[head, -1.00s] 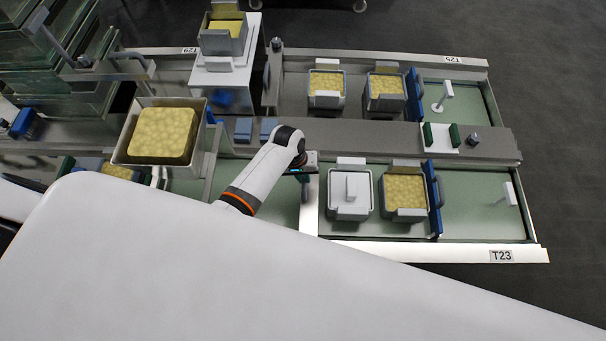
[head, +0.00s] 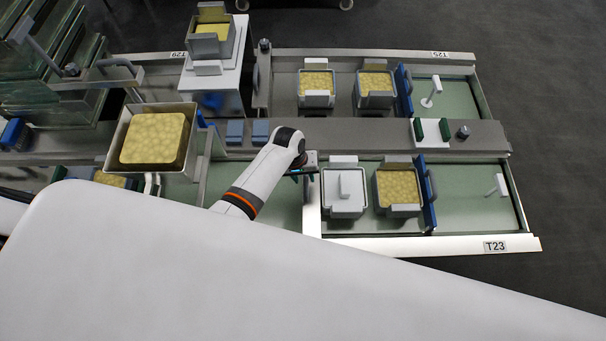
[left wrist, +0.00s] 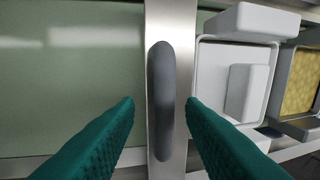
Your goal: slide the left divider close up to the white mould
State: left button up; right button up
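The left divider (head: 313,215) is a metal bar across the front channel, just left of the white mould (head: 343,207). In the left wrist view the divider (left wrist: 172,22) has a dark grey upright handle (left wrist: 160,100), and the white mould (left wrist: 232,80) stands immediately right of it. Only a very narrow gap shows between them; I cannot tell if they touch. My left gripper (head: 313,168) is over the divider. In the left wrist view its green fingers (left wrist: 162,103) stand open on either side of the handle, with space visible on both sides. My right gripper is not in view.
A cheese-filled mould (head: 398,188) stands right of the white mould, beside a blue divider (head: 430,198). The channel left of the divider is bare green (left wrist: 75,90). A large cheese box (head: 154,140) stands further left.

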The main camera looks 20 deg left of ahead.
pick_arm(q)
notch_tip(320, 180, up, 12)
jog(key=a, duration=0.2)
jog(key=shift+s+p, duration=0.35)
jog(key=shift+p, duration=0.05)
jog(key=shift+a+f, duration=0.1)
dwell(0.4)
